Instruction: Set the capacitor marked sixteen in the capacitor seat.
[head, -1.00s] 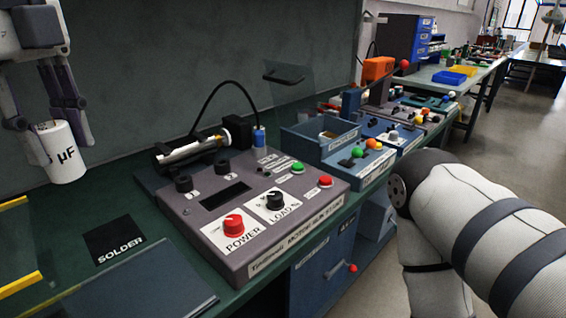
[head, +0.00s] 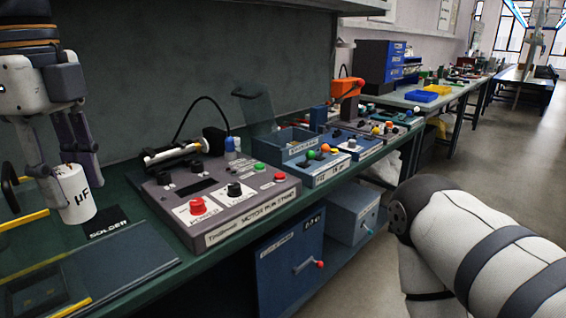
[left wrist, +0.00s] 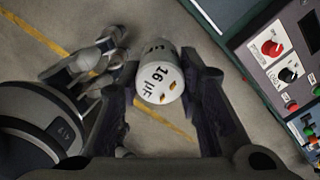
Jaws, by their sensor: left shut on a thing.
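My left gripper (head: 72,186) is shut on a white cylindrical capacitor (head: 77,203) with "µF" lettering, above the left part of the bench in the head view. In the left wrist view the capacitor (left wrist: 160,82) shows "16 µF" on its end face and two small gold-coloured terminals, between the fingers. The grey motor run stand (head: 225,215), with a red power knob and a black load knob, stands on the bench to the right of the capacitor. I cannot pick out the capacitor seat clearly. My right gripper is out of view.
A black "SOLDER" mat (head: 107,221) lies just right of the held capacitor. A dark board (head: 120,255) lies at the bench's front. Blue-grey control boxes (head: 320,170) stand further right.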

